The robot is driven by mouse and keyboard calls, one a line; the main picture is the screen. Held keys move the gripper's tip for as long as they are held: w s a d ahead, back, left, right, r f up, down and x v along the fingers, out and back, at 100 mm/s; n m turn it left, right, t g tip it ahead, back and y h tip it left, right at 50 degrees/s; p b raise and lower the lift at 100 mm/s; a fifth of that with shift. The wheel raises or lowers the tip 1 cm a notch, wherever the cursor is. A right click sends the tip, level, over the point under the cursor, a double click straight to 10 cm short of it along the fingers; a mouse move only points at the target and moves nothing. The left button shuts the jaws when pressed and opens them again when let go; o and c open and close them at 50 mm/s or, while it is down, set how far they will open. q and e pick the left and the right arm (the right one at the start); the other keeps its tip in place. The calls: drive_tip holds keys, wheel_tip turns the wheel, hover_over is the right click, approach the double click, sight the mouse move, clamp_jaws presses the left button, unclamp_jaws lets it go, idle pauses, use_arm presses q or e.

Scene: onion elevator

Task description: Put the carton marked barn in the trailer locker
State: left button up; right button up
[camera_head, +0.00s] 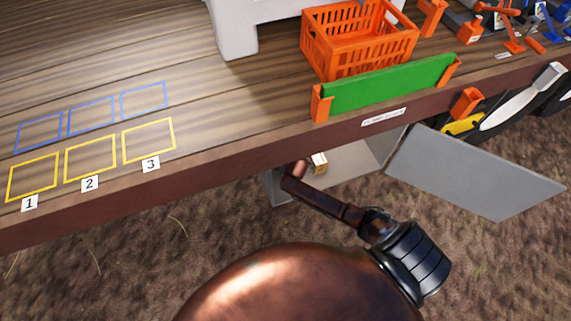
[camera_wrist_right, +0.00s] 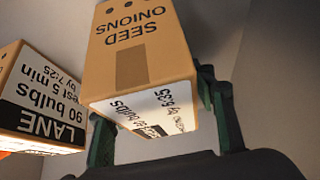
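In the right wrist view a brown carton (camera_wrist_right: 150,45) printed SEED ONIONS sits between the fingers of my right gripper (camera_wrist_right: 160,115), which look closed against its sides. Its white label shows "6:35"; the carton's name is hidden. A second brown carton (camera_wrist_right: 50,75) with a LANE label is close on the left. In the head view the grey trailer locker (camera_head: 345,165) is under the deck, its door (camera_head: 475,172) swung open to the right. My right arm reaches into it; the gripper is hidden there. A small part of a carton (camera_head: 319,160) shows inside. My left gripper is out of view.
The trailer deck (camera_head: 70,75) overhangs the locker. On it are numbered yellow and blue outlines, an orange crate (camera_head: 350,50) and a green board (camera_head: 390,82) at the edge. Tools lie at the far right. Grey locker walls are close around the cartons.

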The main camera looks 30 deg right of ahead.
drive_tip(key=shift+o, duration=0.9)
drive_tip(key=shift+r, duration=0.1)
drive_tip(key=p+v, duration=0.2)
drive_tip(key=v, duration=0.4)
drive_tip(key=shift+w+p, duration=0.15)
drive_tip(key=shift+p, duration=0.2)
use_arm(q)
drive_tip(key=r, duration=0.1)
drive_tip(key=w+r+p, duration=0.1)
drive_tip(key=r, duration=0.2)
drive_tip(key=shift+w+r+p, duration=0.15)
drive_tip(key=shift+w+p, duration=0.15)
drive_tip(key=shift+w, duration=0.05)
use_arm(e)
drive_tip(key=s+a, duration=0.1)
drive_tip(key=s, duration=0.2)
drive_tip(key=s+a, duration=0.1)
drive_tip(key=s, duration=0.3)
drive_tip(key=s+a, duration=0.1)
drive_tip(key=s, duration=0.3)
drive_tip(key=shift+s+f, duration=0.15)
drive_tip(key=shift+f, duration=0.2)
